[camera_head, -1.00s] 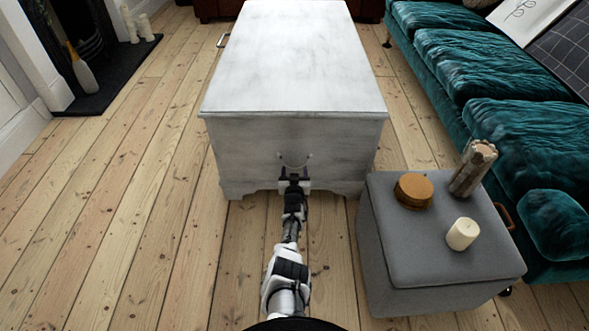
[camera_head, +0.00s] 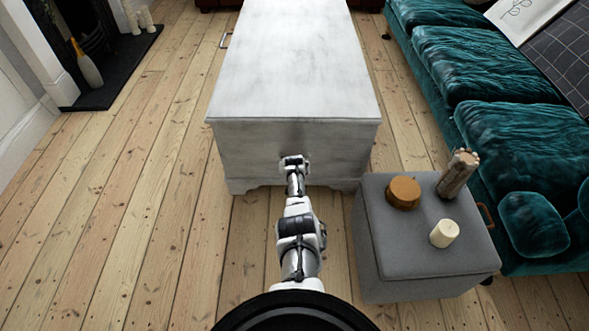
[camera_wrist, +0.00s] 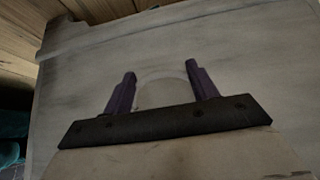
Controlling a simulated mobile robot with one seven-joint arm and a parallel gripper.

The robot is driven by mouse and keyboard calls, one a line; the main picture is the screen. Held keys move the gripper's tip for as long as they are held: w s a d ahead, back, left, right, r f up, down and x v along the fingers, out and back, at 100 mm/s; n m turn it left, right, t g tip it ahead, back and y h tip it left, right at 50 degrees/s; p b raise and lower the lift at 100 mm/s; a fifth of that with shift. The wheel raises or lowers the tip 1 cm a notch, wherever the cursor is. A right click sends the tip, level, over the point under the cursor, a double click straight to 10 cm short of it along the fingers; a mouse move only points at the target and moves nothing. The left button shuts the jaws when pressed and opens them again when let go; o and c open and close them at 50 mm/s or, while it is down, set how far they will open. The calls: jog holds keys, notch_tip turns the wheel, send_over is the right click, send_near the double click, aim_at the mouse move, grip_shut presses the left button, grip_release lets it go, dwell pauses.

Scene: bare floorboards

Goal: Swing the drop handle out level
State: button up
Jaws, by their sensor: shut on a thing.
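The drop handle shows in the wrist view as a pale arch (camera_wrist: 163,72) on the near end of the white-grey chest (camera_head: 290,70). My gripper (camera_head: 294,160) is at the middle of that end panel in the head view and hides the handle there. In the wrist view my gripper's two dark purple fingers (camera_wrist: 160,74) stand either side of the arch, shut on the handle. The wrist view looks turned over, with floor at the top, so I cannot tell the handle's exact angle.
A teal sofa (camera_head: 480,70) runs along the right. Bare floorboards (camera_head: 150,200) lie open on the left.

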jog(key=g+b, duration=0.1)
jog(key=b, duration=0.1)
jog(key=w+r+g+b, duration=0.1)
jog(key=b, duration=0.1)
jog(key=shift+r+g+b, duration=0.3)
jog(key=shift+g+b, duration=0.1)
jog(key=r+g+b, duration=0.1)
jog(key=g+b, duration=0.1)
jog(key=b, duration=0.3)
jog(key=shift+r+b, duration=0.15)
jog(key=shift+b, duration=0.15)
jog(key=shift+r, duration=0.1)
jog(key=shift+r+g+b, duration=0.2)
jog(key=shift+g+b, duration=0.1)
jog(key=shift+b, duration=0.25)
jog(key=o, duration=0.7)
jog(key=shift+o, duration=0.5)
jog(key=shift+f, duration=0.1)
jog(key=shift+s+f, duration=0.1)
